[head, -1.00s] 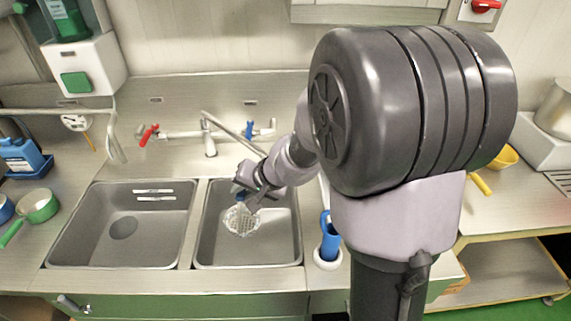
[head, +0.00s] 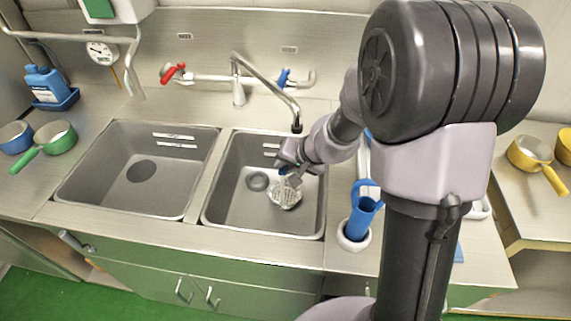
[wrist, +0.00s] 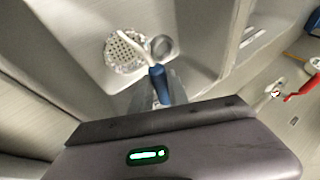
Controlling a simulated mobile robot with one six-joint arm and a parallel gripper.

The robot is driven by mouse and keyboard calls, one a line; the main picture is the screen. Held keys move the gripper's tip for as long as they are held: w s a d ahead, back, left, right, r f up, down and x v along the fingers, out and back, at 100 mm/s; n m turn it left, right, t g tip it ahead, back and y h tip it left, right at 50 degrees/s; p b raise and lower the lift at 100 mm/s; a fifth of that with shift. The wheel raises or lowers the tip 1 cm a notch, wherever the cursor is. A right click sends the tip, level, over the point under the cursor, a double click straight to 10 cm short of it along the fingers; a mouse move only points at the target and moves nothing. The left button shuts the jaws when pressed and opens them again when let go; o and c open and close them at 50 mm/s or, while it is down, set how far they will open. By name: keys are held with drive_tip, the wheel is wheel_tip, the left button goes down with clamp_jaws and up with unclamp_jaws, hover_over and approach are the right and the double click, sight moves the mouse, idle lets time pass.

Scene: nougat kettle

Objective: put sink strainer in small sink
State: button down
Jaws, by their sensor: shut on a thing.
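The sink strainer (head: 285,194) is a round, pale, perforated basket, tilted over the right part of the small sink (head: 230,208), the narrower right-hand basin. My gripper (head: 291,174) is shut on the strainer's handle. In the wrist view the strainer (wrist: 123,54) shows its holes, and its blue grip (wrist: 158,86) lies at the jaws. The small sink's round drain (head: 257,181) is uncovered, left of the strainer; it also shows in the wrist view (wrist: 163,47) beside the strainer. I cannot tell whether the strainer touches the sink floor.
The larger sink (head: 95,192) is empty at left. A faucet (head: 238,90) with its spout (head: 275,92) arches over the small sink's back. A blue-handled tool (head: 362,215) stands in a white holder right of the sink. Green and blue pans stand far left.

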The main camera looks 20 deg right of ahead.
drive_tip(key=shift+f+b, duration=0.55)
drive_tip(key=shift+b, duration=0.15)
drive_tip(key=c, duration=1.2)
unclamp_jaws()
